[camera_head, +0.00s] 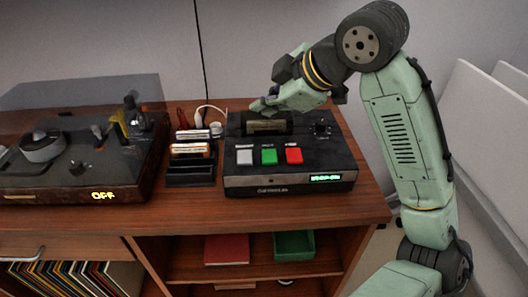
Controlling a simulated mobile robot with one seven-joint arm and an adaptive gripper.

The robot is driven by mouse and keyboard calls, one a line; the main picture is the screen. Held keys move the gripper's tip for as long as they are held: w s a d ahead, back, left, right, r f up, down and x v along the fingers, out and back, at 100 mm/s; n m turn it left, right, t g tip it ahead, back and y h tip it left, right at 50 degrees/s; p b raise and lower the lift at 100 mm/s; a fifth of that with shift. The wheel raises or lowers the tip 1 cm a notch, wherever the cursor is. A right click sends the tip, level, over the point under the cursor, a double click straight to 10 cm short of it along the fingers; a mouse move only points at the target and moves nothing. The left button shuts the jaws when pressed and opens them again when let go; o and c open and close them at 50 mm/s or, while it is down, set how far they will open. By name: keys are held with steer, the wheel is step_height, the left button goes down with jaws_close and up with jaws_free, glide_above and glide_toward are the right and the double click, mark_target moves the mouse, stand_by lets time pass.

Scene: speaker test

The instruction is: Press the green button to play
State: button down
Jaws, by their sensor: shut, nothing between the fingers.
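A dark cassette player (290,180) stands on the wooden cabinet top. A white, a green and a red button sit in a row on its top face. The green button (269,156) is the middle one and is uncovered. My gripper (257,107) is shut and empty. It is over the back left of the player, near the cassette window (266,126), behind the green button. I cannot tell whether the fingertips touch the player. A green display glows on the player's front, too small to read surely.
A turntable (75,150) with a clear dark cover and a lit "OFF" sign stands at the left. A rack of cassettes (191,165) is close beside the player's left side. Cables lie behind the rack. Shelves below hold a red book (227,249) and a green box (294,246).

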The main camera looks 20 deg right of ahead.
mark_target(268, 157)
steer(key=shift+s+d+f, duration=0.1)
steer(key=shift+s+d, duration=0.05)
step_height(268, 157, down, 9)
steer(key=b, duration=0.7)
stand_by(1.5)
steer(key=shift+f+b, duration=0.3)
steer(key=shift+f+b, duration=0.4)
steer(key=shift+f, duration=0.1)
stand_by(0.6)
steer(key=shift+r, duration=0.15)
steer(key=shift+r+p, duration=0.8)
steer(key=shift+p, duration=0.05)
